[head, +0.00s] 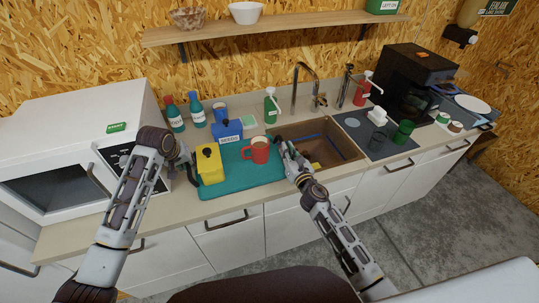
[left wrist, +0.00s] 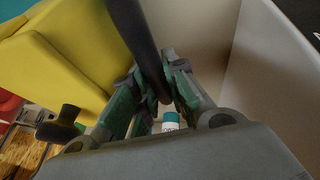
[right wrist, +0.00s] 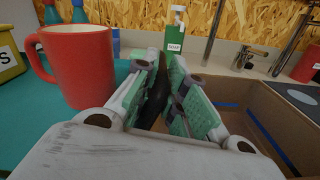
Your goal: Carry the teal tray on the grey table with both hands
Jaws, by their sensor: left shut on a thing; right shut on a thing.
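The teal tray (head: 235,185) is at the counter left of the sink. A yellow canister (head: 210,166), a blue canister (head: 227,131) and a red mug (head: 258,150) stand on it. My left gripper (head: 187,160) is shut on the tray's dark left handle, which shows as a dark bar (left wrist: 135,35) in the left wrist view. My right gripper (head: 284,150) is shut on the dark right handle (right wrist: 155,100), beside the mug. The tray looks about level. I cannot tell whether its underside touches the counter.
A white microwave (head: 75,135) stands close left of my left gripper. The brown sink (head: 335,145) lies right of the tray, under my right arm. Bottles (head: 175,115) and a green soap dispenser (head: 271,106) stand behind. A dark mat (head: 370,135) with cups lies beyond the sink.

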